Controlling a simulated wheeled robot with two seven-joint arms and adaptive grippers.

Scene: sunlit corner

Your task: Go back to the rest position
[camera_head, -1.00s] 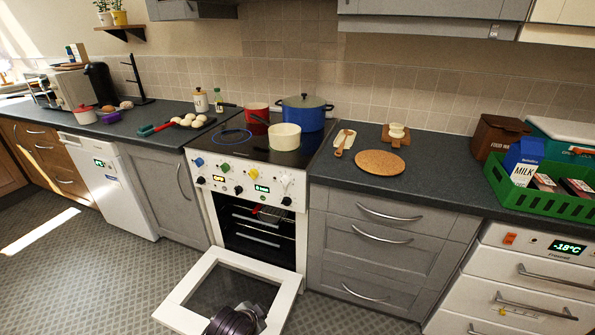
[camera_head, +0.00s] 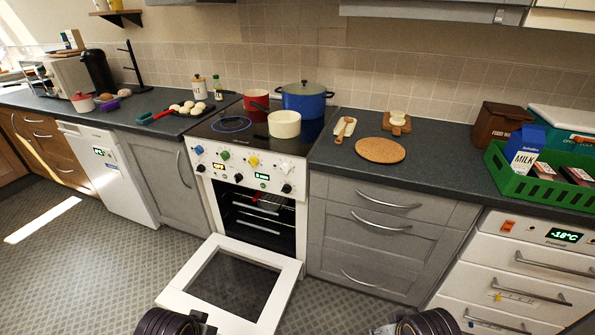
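The dark ribbed end of my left arm with a grey piece, likely the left gripper (camera_head: 180,322), shows at the bottom edge, just in front of the lowered oven door (camera_head: 235,285). A similar dark ribbed end with a grey piece, likely my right gripper (camera_head: 415,324), shows at the bottom edge below the grey drawers. The fingers of both are cut off or hidden, so I cannot tell whether they are open or shut. I see nothing held in either.
The oven (camera_head: 255,210) stands open, its door sticking out over the floor. A cream pot (camera_head: 284,124), blue pot (camera_head: 305,102) and red pot (camera_head: 256,98) stand on the hob. A green crate (camera_head: 540,187) sits on the right counter. The floor at left is free.

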